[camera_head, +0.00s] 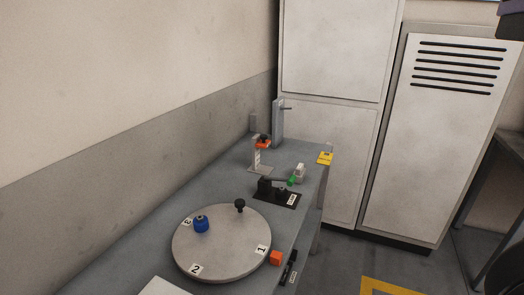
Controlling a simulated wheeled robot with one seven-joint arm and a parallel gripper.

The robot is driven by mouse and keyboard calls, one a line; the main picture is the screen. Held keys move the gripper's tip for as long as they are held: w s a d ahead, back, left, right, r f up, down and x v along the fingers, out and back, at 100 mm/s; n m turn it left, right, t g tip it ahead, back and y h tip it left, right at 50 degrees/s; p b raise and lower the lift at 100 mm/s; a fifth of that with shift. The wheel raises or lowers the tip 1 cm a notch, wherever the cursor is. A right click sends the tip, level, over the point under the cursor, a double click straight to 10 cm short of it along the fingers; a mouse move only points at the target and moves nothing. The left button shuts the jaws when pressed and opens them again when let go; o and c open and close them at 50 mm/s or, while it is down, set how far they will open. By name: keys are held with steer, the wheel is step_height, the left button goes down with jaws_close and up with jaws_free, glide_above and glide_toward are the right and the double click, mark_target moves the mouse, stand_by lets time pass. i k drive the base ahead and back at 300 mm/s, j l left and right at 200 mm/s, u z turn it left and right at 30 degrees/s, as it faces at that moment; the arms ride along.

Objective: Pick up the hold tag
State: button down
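I cannot tell for certain which thing is the hold tag. A small orange piece (263,143) sits at the top of a light stand (260,162) with a labelled upright, towards the far end of the bench. An orange block (276,258) sits by the right edge of the turntable. A thin black piece with a pale label (289,267) is at the bench's right edge, near the orange block. My gripper is not recognisable in this view.
The grey bench (125,247) runs along the wall. It carries a round numbered turntable (226,245) with a blue knob (201,224), a black fixture (278,195), a green piece (292,181) and a yellow piece (325,158). Pale cabinets (440,140) stand behind.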

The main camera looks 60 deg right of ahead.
mark_target(323, 159)
steer(key=z, duration=1.75)
